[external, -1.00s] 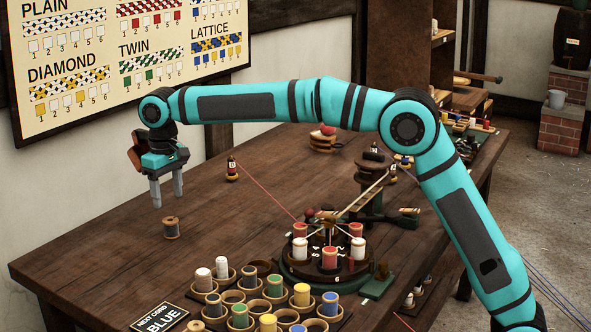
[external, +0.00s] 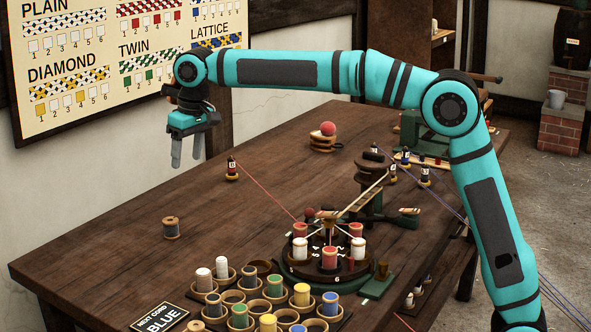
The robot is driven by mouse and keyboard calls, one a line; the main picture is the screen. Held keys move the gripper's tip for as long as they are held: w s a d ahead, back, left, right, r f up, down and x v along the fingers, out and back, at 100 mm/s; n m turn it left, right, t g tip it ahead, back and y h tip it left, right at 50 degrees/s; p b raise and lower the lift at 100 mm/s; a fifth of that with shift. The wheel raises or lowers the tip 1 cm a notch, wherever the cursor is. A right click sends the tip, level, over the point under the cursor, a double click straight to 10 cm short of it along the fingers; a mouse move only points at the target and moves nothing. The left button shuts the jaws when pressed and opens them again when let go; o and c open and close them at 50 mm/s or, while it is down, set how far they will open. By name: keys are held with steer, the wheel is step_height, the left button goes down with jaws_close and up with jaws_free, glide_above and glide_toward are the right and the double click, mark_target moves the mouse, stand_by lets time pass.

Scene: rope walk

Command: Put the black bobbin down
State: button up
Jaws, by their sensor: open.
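The black bobbin (external: 171,229), a spool with dark grey thread and brown ends, stands upright on the left part of the wooden table (external: 115,240). Nothing touches it. My gripper (external: 186,161) is open and empty, with its fingers pointing down.
A rack of cups (external: 278,303) with several coloured bobbins is at the front. A round braiding stand (external: 329,272) with red and white bobbins is right of centre. The table around the black bobbin is clear.

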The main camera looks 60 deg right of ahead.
steer(key=s+d+r+t, duration=0.4)
steer(key=s+d+r, duration=0.3)
steer(key=s, duration=0.4)
steer(key=s+d+r+t, duration=0.4)
steer(key=s+d+r, duration=0.25)
steer(key=s, duration=0.45)
steer(key=s+d+f+t, duration=0.1)
steer(key=s+d+t, duration=0.2)
steer(key=s, duration=1)
steer(key=s+d+f+t, duration=0.2)
steer(key=s+d+t, duration=0.2)
steer(key=s, duration=0.9)
steer(key=shift+s+d+f, duration=0.15)
steer(key=shift+s+d, duration=0.15)
